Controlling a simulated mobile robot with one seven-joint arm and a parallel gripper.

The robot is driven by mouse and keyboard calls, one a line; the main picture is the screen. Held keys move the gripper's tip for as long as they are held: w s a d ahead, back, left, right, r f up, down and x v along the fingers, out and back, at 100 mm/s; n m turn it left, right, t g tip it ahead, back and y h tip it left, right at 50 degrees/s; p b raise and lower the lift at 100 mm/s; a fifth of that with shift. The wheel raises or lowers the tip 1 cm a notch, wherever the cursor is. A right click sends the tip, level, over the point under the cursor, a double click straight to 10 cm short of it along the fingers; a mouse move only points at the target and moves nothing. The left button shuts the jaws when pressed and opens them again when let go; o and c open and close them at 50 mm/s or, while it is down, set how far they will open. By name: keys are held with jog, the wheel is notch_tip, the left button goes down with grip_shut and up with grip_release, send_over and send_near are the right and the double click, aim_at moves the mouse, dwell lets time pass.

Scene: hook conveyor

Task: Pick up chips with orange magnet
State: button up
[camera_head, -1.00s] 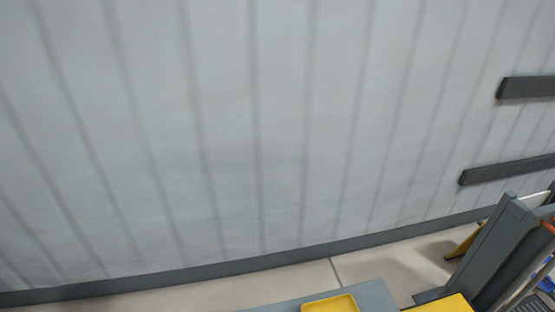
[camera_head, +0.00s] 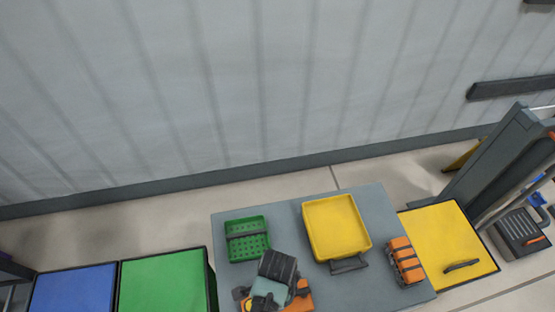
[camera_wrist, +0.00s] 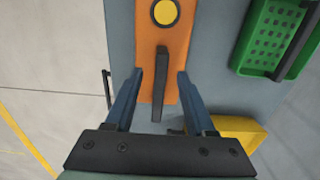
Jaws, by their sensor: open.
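An orange block (camera_wrist: 143,60) with a yellow round button and a dark bar handle (camera_wrist: 160,80) lies on the grey table in the wrist view. My gripper (camera_wrist: 160,76) is open, with one finger on each side of the handle in the picture. Whether the fingers touch it or hover above it cannot be told. In the head view my gripper (camera_head: 266,294) is over the near part of the table and hides most of this block (camera_head: 303,299). I cannot make out any chips.
The grey table (camera_head: 384,212) also bears a green basket (camera_head: 247,250), a yellow tray (camera_head: 337,228) and an orange and black item (camera_head: 404,262). Blue (camera_head: 75,290) and green (camera_head: 163,282) containers stand left, a yellow one (camera_head: 447,245) right. A wall rises behind.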

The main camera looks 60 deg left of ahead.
notch_tip(320, 180, down, 2)
jog(key=shift+f, duration=0.2)
grip_shut()
dwell(1.3)
jog(key=shift+r, duration=0.15)
